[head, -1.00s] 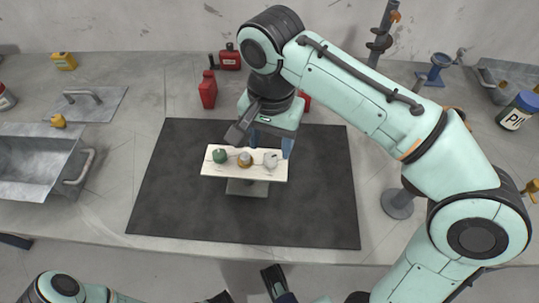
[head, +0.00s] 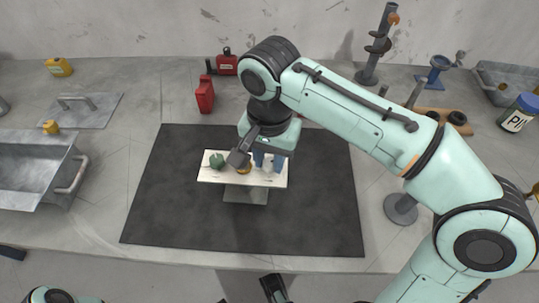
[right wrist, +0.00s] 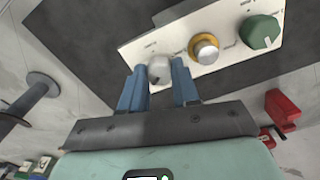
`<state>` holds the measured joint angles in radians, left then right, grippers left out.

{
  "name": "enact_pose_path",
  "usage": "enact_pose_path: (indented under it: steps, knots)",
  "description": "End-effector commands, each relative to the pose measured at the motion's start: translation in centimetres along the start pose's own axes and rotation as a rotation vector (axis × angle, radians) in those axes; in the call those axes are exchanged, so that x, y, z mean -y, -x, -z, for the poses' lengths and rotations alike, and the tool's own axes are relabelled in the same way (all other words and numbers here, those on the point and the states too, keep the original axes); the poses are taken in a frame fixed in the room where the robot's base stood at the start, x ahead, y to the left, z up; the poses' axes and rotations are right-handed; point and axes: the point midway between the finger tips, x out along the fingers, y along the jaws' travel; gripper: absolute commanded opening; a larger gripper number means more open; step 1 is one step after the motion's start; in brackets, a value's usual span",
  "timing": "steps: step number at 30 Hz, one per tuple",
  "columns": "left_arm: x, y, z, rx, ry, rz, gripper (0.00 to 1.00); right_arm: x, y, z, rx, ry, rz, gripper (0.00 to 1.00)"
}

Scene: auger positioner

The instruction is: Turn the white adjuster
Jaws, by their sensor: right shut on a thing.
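The white adjuster (right wrist: 159,69) is a round knob at one end of a pale panel (right wrist: 232,15). In the right wrist view it sits between the blue fingertips of my right gripper (right wrist: 159,82), which is shut on it. In the head view the right gripper (head: 268,162) comes down over the right end of the panel (head: 209,179) and mostly hides the white adjuster. A yellow knob (right wrist: 204,48) and a green knob (right wrist: 260,32) sit beside it on the panel. Part of my left gripper (head: 273,288) shows at the bottom edge; its opening is unclear.
The panel stands on a grey base (head: 245,193) on a dark mat (head: 180,220). Red containers (head: 204,95) stand behind it. A metal tray (head: 30,170) is at left, and a round-footed stand (head: 401,209) is right of the mat. The front of the mat is clear.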

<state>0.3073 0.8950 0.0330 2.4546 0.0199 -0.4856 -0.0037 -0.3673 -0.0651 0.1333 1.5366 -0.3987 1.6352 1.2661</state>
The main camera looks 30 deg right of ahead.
Motion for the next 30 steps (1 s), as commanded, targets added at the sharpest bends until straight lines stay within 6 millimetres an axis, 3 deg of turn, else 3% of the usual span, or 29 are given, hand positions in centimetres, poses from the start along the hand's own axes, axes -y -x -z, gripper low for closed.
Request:
enact_pose_path:
  steps: [11,15,30]
  knots:
    - [-0.6,1.7,-2.3,0.064,-0.006,-0.003,0.43,0.0,0.3,0.0,0.0,0.134,-0.002,0.0]
    - [-1.0,2.8,-3.7,0.104,-0.009,-0.004,0.43,0.0,0.3,0.0,0.001,0.248,-0.003,0.0]
    - [-1.3,5.7,-4.8,0.146,-0.004,0.008,0.43,0.0,0.3,0.0,0.001,0.722,-0.001,0.0]
